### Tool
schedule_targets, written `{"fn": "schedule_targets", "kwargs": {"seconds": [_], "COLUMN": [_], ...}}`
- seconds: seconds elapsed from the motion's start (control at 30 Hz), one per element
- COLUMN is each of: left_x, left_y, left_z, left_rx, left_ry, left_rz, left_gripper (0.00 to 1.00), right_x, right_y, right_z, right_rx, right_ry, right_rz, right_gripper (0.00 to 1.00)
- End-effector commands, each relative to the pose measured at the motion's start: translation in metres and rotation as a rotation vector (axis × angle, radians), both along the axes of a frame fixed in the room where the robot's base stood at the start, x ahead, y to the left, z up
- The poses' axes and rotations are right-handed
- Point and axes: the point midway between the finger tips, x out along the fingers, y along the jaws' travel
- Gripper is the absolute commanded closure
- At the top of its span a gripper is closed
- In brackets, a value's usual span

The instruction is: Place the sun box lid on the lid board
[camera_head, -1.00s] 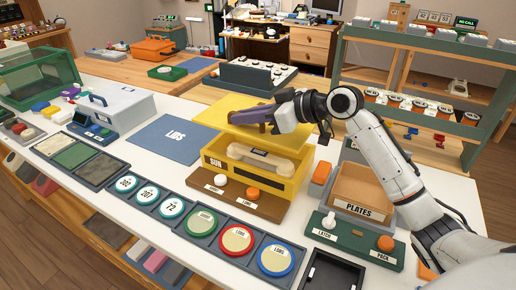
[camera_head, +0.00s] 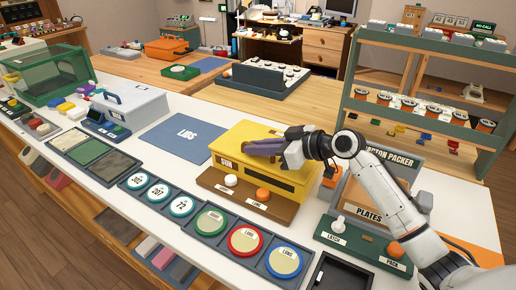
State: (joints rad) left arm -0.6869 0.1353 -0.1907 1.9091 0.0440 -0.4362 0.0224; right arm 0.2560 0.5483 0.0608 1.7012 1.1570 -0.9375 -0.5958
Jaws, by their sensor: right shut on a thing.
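The yellow sun box (camera_head: 278,178) stands on a brown base in the middle of the table, with the word SUN on its front. Its flat yellow lid (camera_head: 248,134) lies over its top, and the inside is hidden. I cannot tell whether the lid rests fully on the box. My right gripper (camera_head: 262,148) is shut at the top of the lid; its grip point is partly hidden. The blue lid board (camera_head: 178,140), marked LIDS, lies flat and empty to the left of the box. My left gripper is not in view.
A brown base with a white and an orange knob (camera_head: 262,194) fronts the box. Dial discs in a grey tray (camera_head: 241,241) lie before it. A grey case (camera_head: 132,104) stands left of the board. A plates bin (camera_head: 368,200) stands at the right, under my right arm.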

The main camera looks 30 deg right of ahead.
Motion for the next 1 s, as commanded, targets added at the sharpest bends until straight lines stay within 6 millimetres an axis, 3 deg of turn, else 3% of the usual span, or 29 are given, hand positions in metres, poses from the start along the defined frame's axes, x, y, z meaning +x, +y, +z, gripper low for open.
{"fn": "schedule_targets", "kwargs": {"seconds": [0.27,0.3,0.4,0.77,1.0], "left_x": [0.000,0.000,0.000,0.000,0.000], "left_y": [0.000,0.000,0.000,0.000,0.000], "left_z": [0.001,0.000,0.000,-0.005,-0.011], "left_rx": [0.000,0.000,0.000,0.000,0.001], "left_ry": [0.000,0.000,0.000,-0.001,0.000], "left_rz": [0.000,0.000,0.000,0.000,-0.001], "left_gripper": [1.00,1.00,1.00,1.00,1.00], "right_x": [0.000,0.000,0.000,0.000,-0.035], "right_y": [0.000,0.000,0.000,0.000,-0.016], "right_z": [-0.004,-0.006,-0.006,-0.013,0.006], "right_rx": [0.000,0.000,0.000,0.002,-0.007], "right_ry": [-0.005,0.000,0.000,-0.001,-0.002], "right_rz": [-0.001,0.000,0.000,0.000,0.002], "right_gripper": [1.00,0.84,0.71,0.71,0.71]}}
